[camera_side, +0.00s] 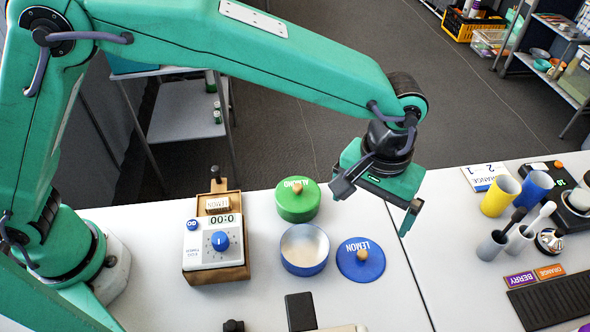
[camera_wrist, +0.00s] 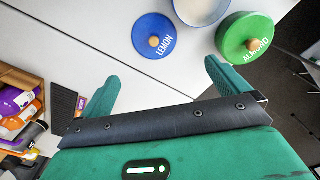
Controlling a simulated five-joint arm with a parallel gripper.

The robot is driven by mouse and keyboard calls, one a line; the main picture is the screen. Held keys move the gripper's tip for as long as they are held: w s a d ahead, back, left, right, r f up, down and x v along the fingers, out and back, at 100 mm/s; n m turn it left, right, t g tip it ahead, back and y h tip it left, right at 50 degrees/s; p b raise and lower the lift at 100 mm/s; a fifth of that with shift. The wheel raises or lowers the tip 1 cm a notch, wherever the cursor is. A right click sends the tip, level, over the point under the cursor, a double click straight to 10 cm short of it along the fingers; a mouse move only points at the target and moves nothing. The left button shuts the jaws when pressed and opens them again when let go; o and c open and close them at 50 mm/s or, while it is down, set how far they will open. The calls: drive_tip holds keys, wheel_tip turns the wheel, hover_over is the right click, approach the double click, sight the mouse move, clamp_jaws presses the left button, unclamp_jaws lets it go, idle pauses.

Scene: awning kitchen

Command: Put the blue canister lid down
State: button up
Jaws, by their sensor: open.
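The blue canister lid (camera_side: 361,259), marked LEMON with a wooden knob, lies flat on the white table to the right of the open blue canister (camera_side: 305,250). The canister's pale inside shows. In the wrist view the lid (camera_wrist: 155,37) lies beyond my fingers, with the canister (camera_wrist: 203,8) beside it, partly cut off. My gripper (camera_side: 372,205) is above the table behind the lid, apart from it. In the wrist view my gripper's fingers (camera_wrist: 160,82) are spread wide with nothing between them.
A green ALMOND canister (camera_side: 297,200) with its lid on stands behind the blue canister. A timer box (camera_side: 215,245) stands left of it. A yellow cup (camera_side: 500,196), a blue cup (camera_side: 533,189) and a dark ribbed mat (camera_side: 552,302) are on the right. A seam crosses the table right of the lid.

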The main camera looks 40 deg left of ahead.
drive_tip(key=a+r+t, duration=0.1)
drive_tip(key=a+r, duration=0.3)
drive_tip(key=a, duration=0.3)
drive_tip(key=a+r+h, duration=0.1)
drive_tip(key=a+r, duration=0.3)
drive_tip(key=a, duration=0.3)
drive_tip(key=a+r+t, duration=0.1)
drive_tip(key=a+r, duration=0.3)
drive_tip(key=a, duration=0.3)
drive_tip(key=s+a+t, duration=0.1)
drive_tip(key=s+a, duration=0.5)
drive_tip(key=a, duration=0.3)
drive_tip(key=s+a+t+y, duration=0.1)
drive_tip(key=s+a+t, duration=0.1)
drive_tip(key=s+a, duration=0.5)
drive_tip(key=shift+s+a+f, duration=0.2)
drive_tip(key=shift+a+f, duration=0.2)
drive_tip(key=shift+a, duration=0.65)
